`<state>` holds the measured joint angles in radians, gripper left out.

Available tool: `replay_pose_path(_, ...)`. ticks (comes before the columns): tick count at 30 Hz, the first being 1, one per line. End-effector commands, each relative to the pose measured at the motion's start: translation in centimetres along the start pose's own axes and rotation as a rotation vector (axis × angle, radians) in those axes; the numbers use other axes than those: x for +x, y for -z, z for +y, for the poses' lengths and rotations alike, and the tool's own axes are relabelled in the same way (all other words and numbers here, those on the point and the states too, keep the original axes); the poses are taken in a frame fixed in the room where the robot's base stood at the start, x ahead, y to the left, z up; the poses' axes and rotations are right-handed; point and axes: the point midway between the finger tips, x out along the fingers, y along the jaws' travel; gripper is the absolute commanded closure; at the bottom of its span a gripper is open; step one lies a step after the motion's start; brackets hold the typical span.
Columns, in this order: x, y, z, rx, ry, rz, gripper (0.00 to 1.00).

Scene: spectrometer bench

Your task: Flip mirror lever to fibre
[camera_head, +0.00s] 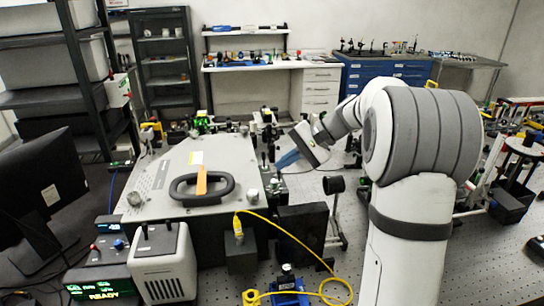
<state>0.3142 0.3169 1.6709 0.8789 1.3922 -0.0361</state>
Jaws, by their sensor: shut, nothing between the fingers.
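My gripper (284,161) is shut and empty. Its blue fingers point down and left beside the right end of the pale spectrometer housing (160,184). Small dark posts and knobs (274,184) stand close to the fingertips; I cannot tell which of them is the flip mirror lever, its position, or whether the fingers touch it. An orange strip (201,180) stands at the black oval handle (183,197) on the housing top. A yellow fibre (291,238) runs from a yellow connector (238,228) to a blue mount (288,296) at the front.
A dark square panel (302,232) and a round black optic on a stand (334,186) are near my arm. A monitor (47,185) and a grey instrument (161,265) fill the left front. Bare perforated bench (490,255) lies at right.

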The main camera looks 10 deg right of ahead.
Motion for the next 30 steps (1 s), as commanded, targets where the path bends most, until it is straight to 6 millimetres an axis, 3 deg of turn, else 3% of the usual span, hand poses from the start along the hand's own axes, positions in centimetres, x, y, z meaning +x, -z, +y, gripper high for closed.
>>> replay_pose_path(1, 0.1, 2.1, 0.4, 0.023, 0.047, -0.012, 1.0)
replay_pose_path(9, -1.2, 10.9, 1.4, 0.09, 0.319, -0.068, 1.0)
replay_pose_path(15, -2.5, 15.5, 2.9, 0.105, 0.478, -0.094, 1.0)
replay_pose_path(21, -3.2, 17.4, 3.8, 0.104, 0.553, -0.102, 1.0)
replay_pose_path(30, -3.4, 17.6, 3.8, 0.104, 0.563, -0.103, 1.0)
